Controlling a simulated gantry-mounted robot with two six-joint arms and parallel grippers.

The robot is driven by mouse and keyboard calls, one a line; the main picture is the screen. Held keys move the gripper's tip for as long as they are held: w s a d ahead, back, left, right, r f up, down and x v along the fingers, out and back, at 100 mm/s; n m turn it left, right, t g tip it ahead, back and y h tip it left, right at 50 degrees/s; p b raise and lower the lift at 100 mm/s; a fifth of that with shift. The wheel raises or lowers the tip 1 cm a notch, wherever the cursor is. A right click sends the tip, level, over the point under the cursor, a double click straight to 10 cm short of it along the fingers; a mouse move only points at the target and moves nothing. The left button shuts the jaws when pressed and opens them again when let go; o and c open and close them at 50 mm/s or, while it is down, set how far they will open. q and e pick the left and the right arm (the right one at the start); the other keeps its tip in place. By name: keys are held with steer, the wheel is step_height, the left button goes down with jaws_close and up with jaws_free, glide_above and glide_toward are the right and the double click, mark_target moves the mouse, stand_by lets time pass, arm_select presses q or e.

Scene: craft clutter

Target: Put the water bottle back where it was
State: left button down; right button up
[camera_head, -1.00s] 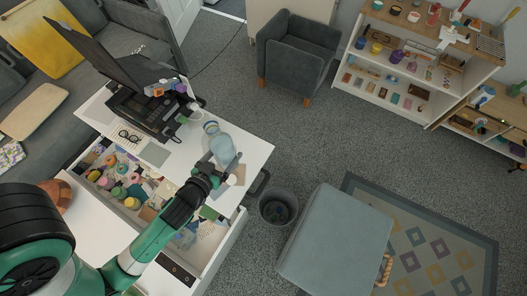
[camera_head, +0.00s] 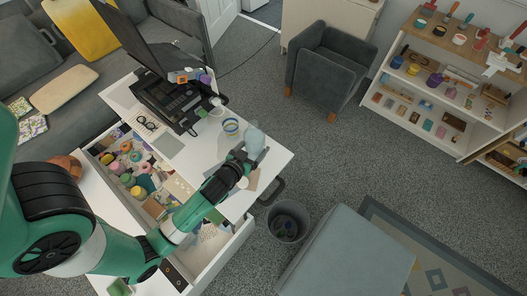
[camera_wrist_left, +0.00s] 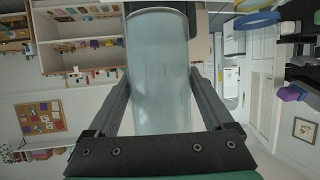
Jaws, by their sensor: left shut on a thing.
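The water bottle is a pale blue, translucent cylinder (camera_head: 254,139). In the head view it is at the right part of the white desk (camera_head: 280,157). My left gripper (camera_head: 242,157) is shut on it. In the left wrist view the bottle (camera_wrist_left: 158,75) stands between the two dark fingers of the gripper (camera_wrist_left: 160,100) and fills the middle of the picture. The head view does not clearly show whether its base touches the desk. My right gripper is not in view.
A black printer (camera_head: 165,100) and glasses (camera_head: 147,122) are farther back on the desk. An open drawer (camera_head: 205,270) full of craft items lies below the arm. A bin (camera_head: 288,220) stands on the floor beside the desk.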

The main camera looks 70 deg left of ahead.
arm_select(q)
steer(key=w+a+f+b, duration=0.2)
steer(key=w+f, duration=0.2)
steer(key=f, duration=0.1)
steer(key=shift+a+f+b, duration=0.2)
steer(key=shift+b, duration=0.2)
steer(key=shift+w+a+f+b, duration=0.15)
steer(key=shift+f+b, duration=0.4)
steer(key=shift+f, duration=0.35)
steer(key=shift+w+d+f+b, duration=0.1)
steer(key=shift+f+b, duration=0.4)
steer(key=shift+f, duration=0.35)
steer(key=shift+f, duration=0.2)
jaws_free()
